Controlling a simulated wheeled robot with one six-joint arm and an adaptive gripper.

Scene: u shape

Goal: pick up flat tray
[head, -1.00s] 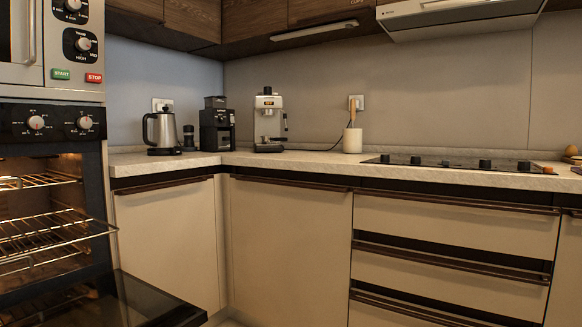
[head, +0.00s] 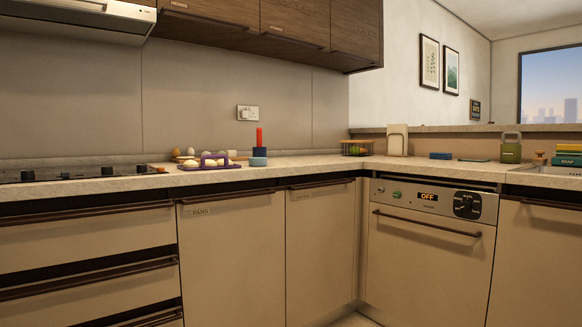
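A low purple tray-like holder (head: 208,166) with raised parts sits on the counter in the head view, left of the middle. Pale rounded items rest on or beside it. I cannot tell for sure whether it is the flat tray. My gripper is not in view.
The counter (head: 300,164) turns a corner. A black hob (head: 75,173) lies at the left. A red-and-blue item (head: 259,150) stands right of the holder. A wire basket (head: 357,147) is near the corner. A dishwasher (head: 430,240) reads OFF; a green canister (head: 511,148) stands right.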

